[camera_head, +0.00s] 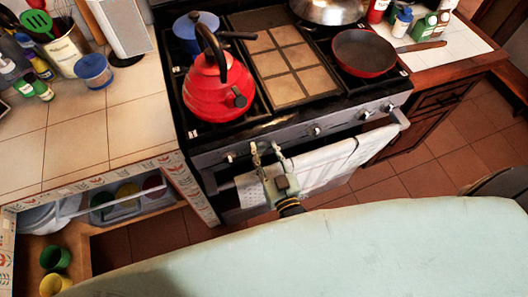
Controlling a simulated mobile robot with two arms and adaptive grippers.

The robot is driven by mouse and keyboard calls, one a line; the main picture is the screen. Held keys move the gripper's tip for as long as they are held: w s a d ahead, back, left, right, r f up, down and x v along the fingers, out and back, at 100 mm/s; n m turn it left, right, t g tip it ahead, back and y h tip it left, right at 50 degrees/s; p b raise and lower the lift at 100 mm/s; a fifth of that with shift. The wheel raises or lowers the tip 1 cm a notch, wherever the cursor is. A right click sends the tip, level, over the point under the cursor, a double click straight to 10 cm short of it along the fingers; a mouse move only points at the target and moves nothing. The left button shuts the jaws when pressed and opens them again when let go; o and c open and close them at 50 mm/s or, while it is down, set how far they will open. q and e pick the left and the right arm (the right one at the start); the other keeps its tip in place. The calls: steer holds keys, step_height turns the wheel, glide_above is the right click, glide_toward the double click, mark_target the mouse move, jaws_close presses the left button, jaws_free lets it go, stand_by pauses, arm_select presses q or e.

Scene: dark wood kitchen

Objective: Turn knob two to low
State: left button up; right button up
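The stove's front panel (342,122) carries a row of small light knobs. One knob (230,157) is at the left end, another (315,129) is near the middle, and two more, one knob (365,114) and the last knob (388,107), are toward the right. My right gripper (265,149) is in front of the panel, between the left-end knob and the middle knob. Its two fingers are apart and point at the panel. I cannot tell whether a knob sits between the fingertips or whether they touch one. My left gripper is not in view.
A red kettle (215,88) stands on the left burners and a dark red-rimmed pan (363,53) on the right. A white towel (320,163) hangs on the oven handle below my gripper. Tiled counter (80,140) lies left. My pale body fills the bottom.

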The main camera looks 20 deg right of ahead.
steer(key=shift+o, duration=0.6)
steer(key=shift+d, duration=0.1)
steer(key=s, duration=1.2)
steer(key=shift+d, duration=0.2)
steer(key=shift+f, duration=0.1)
